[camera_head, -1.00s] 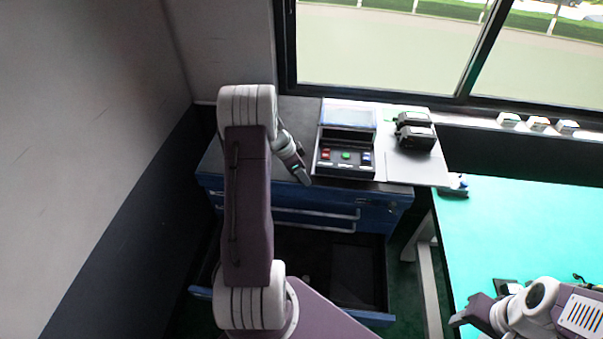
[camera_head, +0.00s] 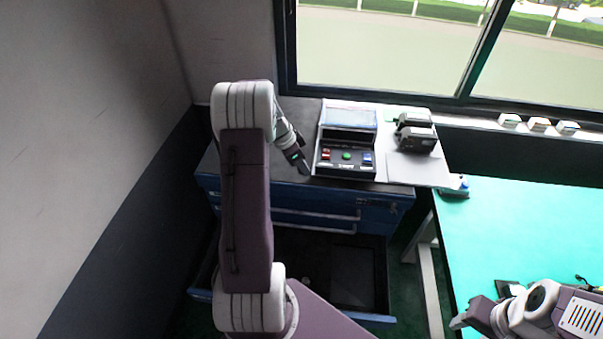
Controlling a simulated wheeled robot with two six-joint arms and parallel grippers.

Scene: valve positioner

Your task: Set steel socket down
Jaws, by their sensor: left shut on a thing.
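My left gripper (camera_head: 300,163) is over the top of the blue drawer cabinet, just left of the dark control box. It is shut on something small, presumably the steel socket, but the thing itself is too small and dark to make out. The cabinet top (camera_head: 291,176) is dark around the gripper tip. I cannot tell whether the held thing touches it. My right gripper (camera_head: 466,318) is at the lower right, by the edge of the green table; its finger state is unclear.
The control box (camera_head: 345,158) has red, green and blue buttons. Two black devices (camera_head: 416,137) stand on a white sheet (camera_head: 408,170) to its right. A lower drawer (camera_head: 345,275) of the cabinet is open. The green table (camera_head: 520,235) is mostly clear.

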